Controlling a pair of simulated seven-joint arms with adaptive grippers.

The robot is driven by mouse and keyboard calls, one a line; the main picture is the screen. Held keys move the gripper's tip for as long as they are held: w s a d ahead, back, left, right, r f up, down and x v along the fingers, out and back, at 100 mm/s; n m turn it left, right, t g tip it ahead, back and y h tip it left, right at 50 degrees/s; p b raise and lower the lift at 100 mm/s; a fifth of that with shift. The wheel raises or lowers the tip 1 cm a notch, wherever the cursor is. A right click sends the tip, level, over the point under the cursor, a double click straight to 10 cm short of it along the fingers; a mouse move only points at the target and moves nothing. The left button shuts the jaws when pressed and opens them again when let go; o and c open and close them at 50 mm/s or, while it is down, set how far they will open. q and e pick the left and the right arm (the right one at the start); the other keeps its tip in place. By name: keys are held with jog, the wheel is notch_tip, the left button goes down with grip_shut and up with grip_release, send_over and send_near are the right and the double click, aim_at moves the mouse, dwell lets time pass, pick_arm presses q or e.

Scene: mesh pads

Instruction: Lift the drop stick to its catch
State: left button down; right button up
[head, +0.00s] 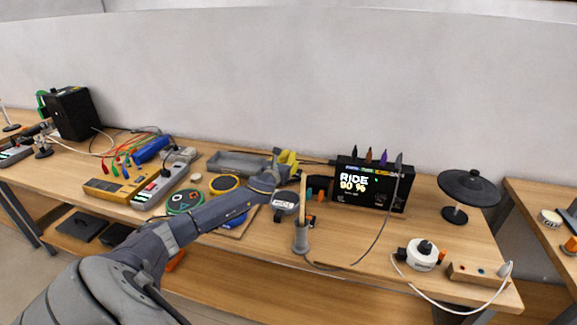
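A pale wooden stick (302,198), which I take to be the drop stick, stands nearly upright in the head view, right of the middle. Its lower end is at a small grey cylindrical holder (301,240) near the front of the bench. My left gripper (292,212) is beside the stick's middle, at the end of my arm reaching in from the lower left. Its fingers are small and partly hidden, so I cannot tell whether they touch the stick or are open. No separate catch can be made out. My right gripper is out of view.
A black module (370,186) reading "RIDE 90 %" stands behind, with a grey cable running to the holder. A dark round pad (469,186) on a stand, a white round device (422,256) and a wooden block (474,274) are to the right. A grey tray (234,164) lies behind my arm.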

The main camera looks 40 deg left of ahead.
pick_arm(q)
jog(key=shift+w+a+r, duration=0.15)
jog(key=shift+w+r, duration=0.15)
jog(key=shift+r, duration=0.2)
jog(key=shift+w+a+r, duration=0.15)
jog(key=shift+w+r, duration=0.1)
jog(key=shift+r, duration=0.2)
jog(key=c, duration=1.3)
grip_release()
jog(key=shift+f, duration=0.15)
jog(key=shift+o, duration=0.2)
jog(key=shift+s+d+f, duration=0.1)
jog(key=shift+s+d, duration=0.1)
jog(key=shift+s, duration=0.45)
jog(key=v, duration=1)
jog(key=shift+s, duration=0.35)
jog(key=shift+d, duration=0.1)
